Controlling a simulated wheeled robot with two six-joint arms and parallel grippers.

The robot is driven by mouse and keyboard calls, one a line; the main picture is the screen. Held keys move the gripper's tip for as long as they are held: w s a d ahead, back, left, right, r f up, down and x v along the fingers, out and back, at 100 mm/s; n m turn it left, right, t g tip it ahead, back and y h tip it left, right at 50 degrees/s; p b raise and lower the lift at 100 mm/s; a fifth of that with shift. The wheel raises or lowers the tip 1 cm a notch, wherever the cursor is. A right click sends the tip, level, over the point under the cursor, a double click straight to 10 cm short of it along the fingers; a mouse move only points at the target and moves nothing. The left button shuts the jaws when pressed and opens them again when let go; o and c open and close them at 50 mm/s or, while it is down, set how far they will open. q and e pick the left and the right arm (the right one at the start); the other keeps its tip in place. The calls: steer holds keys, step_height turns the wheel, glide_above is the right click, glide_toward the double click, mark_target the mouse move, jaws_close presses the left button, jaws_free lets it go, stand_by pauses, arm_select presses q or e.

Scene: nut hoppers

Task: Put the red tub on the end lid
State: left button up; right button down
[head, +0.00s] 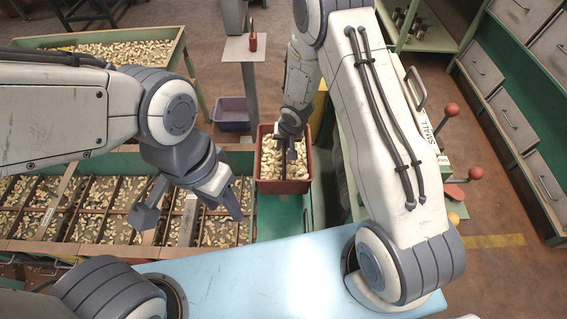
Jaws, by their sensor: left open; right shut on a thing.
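The red tub (284,186) is in the middle of the head view, filled with pale nut-like pieces. My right gripper (287,155) reaches down into the tub from above and is shut on it; the exact grip is partly hidden by the gripper. The green end lid (278,222) is the flat panel at the right end of the compartment row. The tub is over the far part of this lid; I cannot tell whether it touches it. My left gripper (190,212) is open and empty above the compartments, left of the lid.
Hopper compartments (75,243) with scattered pieces spread left of the lid. A purple bin (231,113) stands on the floor behind. A post with a small plate (244,48) rises behind the tub. A green machine with red-knobbed levers (449,110) stands right.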

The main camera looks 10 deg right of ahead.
steer(key=b, duration=0.3)
glide_above(281, 164)
steer(key=f, duration=0.3)
steer(key=s+f, duration=0.1)
steer(key=shift+d+f, duration=0.15)
steer(key=shift+d, duration=0.1)
steer(key=shift+f+b, duration=0.95)
steer(key=shift+f, duration=1.35)
steer(key=c, duration=0.9)
jaws_free()
